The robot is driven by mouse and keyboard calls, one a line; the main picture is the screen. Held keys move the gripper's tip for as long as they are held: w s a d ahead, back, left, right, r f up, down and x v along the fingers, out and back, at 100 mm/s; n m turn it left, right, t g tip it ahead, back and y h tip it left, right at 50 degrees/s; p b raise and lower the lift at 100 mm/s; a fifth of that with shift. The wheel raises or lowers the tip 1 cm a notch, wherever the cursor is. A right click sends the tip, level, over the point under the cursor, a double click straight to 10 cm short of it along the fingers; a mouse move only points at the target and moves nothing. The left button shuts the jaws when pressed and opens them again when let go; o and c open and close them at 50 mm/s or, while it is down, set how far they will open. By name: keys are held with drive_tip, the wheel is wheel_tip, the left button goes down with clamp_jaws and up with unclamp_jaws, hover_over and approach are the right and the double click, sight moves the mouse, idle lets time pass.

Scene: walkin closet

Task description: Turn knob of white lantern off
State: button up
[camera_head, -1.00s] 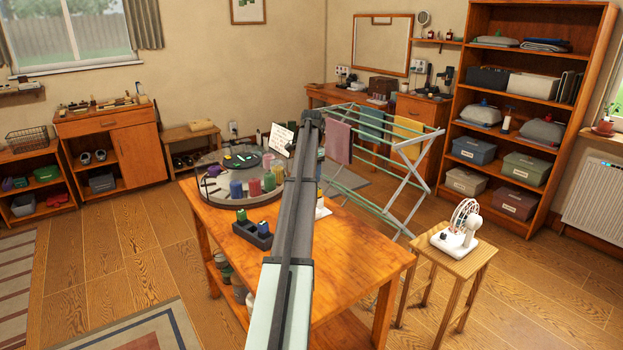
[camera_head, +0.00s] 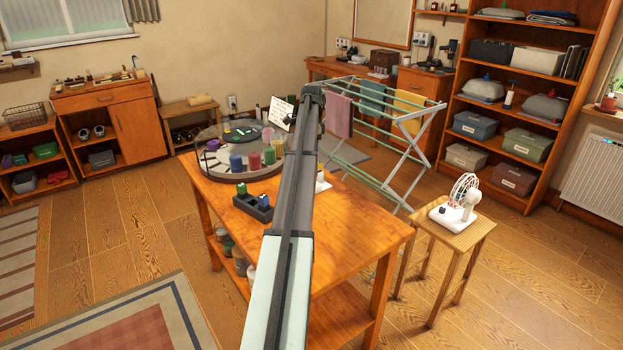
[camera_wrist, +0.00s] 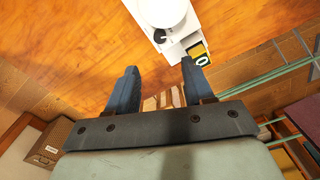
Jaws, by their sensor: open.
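In the wrist view a white object with a round top (camera_wrist: 163,12), which looks like the white lantern, stands on the wooden tabletop at the top edge, partly cut off. A small dark knob (camera_wrist: 160,36) shows on its near side. A green and yellow piece with a white ring mark (camera_wrist: 198,54) sits beside its base. My gripper (camera_wrist: 159,66) is open and empty, its two blue fingers apart, below the knob in the picture and not touching it. In the head view only a white sliver (camera_head: 323,183) shows beside my arm, perhaps the same object; my arm hides the rest.
The wooden table (camera_head: 340,240) also holds a round tray (camera_head: 207,172) with coloured spools and a dark holder (camera_head: 254,206). A drying rack (camera_head: 420,160) stands close behind. A white fan (camera_head: 460,208) is on a stool (camera_head: 452,238) at right.

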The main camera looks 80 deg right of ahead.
wheel_tip(320, 180, down, 12)
drive_tip(key=shift+f, duration=0.25)
idle(0.3)
drive_tip(key=shift+c, duration=0.2)
clamp_jaws()
